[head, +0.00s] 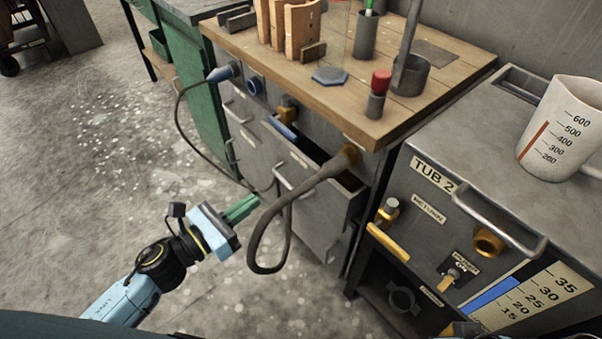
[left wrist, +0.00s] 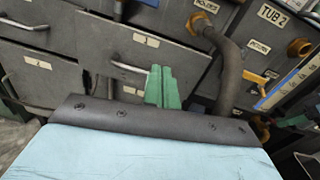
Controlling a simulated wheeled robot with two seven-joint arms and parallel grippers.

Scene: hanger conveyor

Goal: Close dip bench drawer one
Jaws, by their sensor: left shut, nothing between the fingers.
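Drawer one (head: 325,196) of the dip bench stands pulled out in the head view, with a dark gap open behind its front. Its front, labelled 1, also shows in the left wrist view (left wrist: 105,42), with a bar handle (left wrist: 130,68). My left gripper (head: 241,209) is shut and empty, its green fingers in front of and below the drawer front. In the left wrist view the fingertips (left wrist: 160,75) overlap the right part of the front near the handle. I cannot tell if they touch. Green finger-like parts (left wrist: 298,117), perhaps my right gripper, show at the right edge.
A thick grey hose (head: 262,235) hangs in a loop in front of the drawer, close right of my left gripper. The wooden bench top (head: 300,80) holds several tools. The Tub 2 cabinet (head: 435,215) stands right. The floor (head: 110,150) at left is clear.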

